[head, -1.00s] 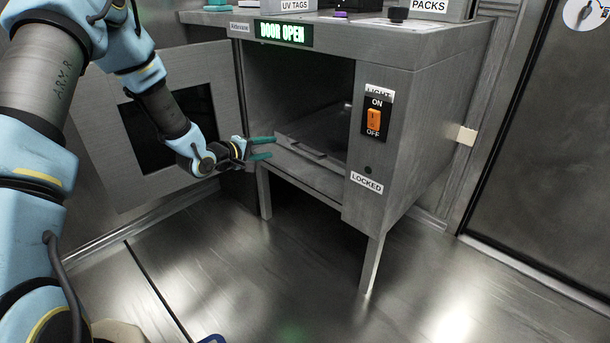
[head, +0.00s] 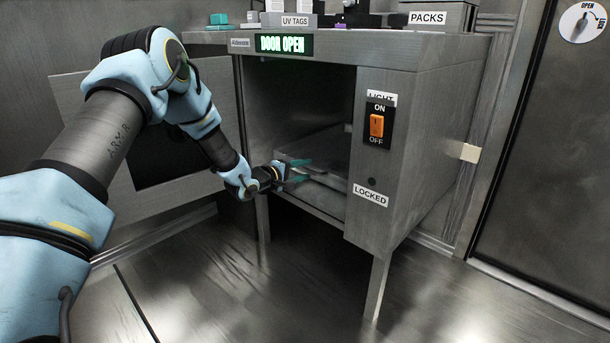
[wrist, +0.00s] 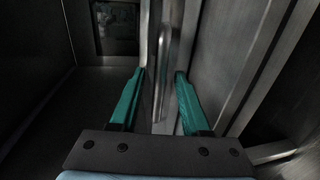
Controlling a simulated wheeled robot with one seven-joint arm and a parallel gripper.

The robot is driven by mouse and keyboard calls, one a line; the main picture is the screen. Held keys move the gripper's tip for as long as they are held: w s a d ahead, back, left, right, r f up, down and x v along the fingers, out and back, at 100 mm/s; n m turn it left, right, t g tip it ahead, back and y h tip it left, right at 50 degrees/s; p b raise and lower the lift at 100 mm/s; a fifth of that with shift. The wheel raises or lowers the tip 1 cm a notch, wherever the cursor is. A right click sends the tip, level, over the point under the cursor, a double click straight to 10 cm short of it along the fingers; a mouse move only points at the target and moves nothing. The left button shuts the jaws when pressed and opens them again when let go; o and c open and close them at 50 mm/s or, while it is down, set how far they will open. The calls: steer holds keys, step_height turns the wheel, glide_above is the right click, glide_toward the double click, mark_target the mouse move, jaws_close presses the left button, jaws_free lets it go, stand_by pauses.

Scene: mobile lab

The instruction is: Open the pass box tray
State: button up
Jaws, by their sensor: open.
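The pass box (head: 400,150) stands with its door (head: 140,205) swung open to the left, and its sign reads "DOOR OPEN". The grey metal tray (head: 325,148) lies inside on the box floor, with a handle bar along its front edge. My gripper (head: 302,170) is at the opening, by the tray's front. In the wrist view, the green fingers of my gripper (wrist: 155,100) are apart, and the metal handle bar (wrist: 168,65) runs between them. I cannot tell whether either finger touches it.
The rocker switch (head: 376,125) and a "LOCKED" label (head: 370,194) are on the box's right front face. Labelled bins (head: 290,20) and small items stand on top. The floor (head: 270,290) in front of the box is clear. A closed room door is at the right.

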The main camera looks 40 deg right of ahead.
steer(key=shift+w+d, duration=0.1)
steer(key=shift+d, duration=0.25)
steer(key=shift+c, duration=0.4)
jaws_close()
stand_by(0.9)
